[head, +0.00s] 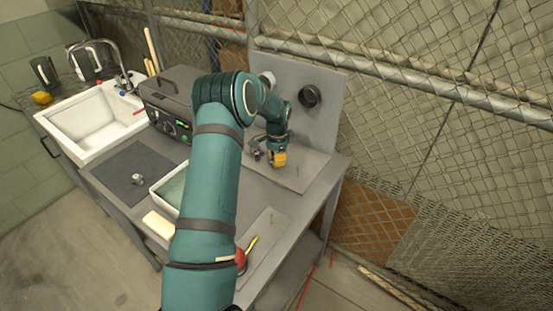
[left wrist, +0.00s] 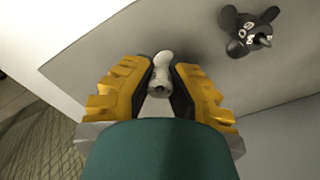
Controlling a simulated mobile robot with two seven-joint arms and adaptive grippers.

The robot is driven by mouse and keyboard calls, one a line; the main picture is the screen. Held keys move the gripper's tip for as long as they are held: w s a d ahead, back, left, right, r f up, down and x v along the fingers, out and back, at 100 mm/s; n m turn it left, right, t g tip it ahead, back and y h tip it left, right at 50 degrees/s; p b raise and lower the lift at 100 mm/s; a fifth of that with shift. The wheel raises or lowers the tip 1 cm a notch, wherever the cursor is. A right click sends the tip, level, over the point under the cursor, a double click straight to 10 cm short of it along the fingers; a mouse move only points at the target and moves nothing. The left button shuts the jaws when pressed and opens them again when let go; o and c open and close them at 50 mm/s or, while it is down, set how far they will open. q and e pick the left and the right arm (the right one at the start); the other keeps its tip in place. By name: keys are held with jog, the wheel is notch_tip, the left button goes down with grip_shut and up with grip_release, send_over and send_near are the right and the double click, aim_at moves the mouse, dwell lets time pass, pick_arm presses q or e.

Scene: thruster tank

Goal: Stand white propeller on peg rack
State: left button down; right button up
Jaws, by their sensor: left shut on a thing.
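My left gripper (head: 279,159) is low over the light grey base plate (head: 300,172) in front of an upright grey panel (head: 325,112). In the left wrist view its yellow and black fingers (left wrist: 160,88) are closed around the small white propeller (left wrist: 160,68), whose rounded white end shows between them. In the head view the propeller is hidden by the gripper. A dark propeller (left wrist: 249,32) is on the grey surface beside the gripper, apart from it; a dark piece (head: 256,150) shows left of the gripper in the head view. I cannot make out a free peg. My right gripper is out of view.
A black round knob (head: 309,95) sticks out of the panel. A grey device (head: 166,108), a white-rimmed tray (head: 159,193) and a dark mat (head: 125,168) with a small metal part (head: 137,179) are left of my arm. A sink (head: 92,130) stands farther left; wire fence is behind.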

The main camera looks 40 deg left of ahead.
pick_arm(q)
jog(key=shift+f+b, duration=0.45)
jog(key=shift+f, duration=0.2)
dwell(0.3)
jog(key=c, duration=1)
grip_release()
jog(key=shift+r, duration=0.15)
jog(key=shift+r+p, duration=2.3)
jog(key=shift+r, duration=1.6)
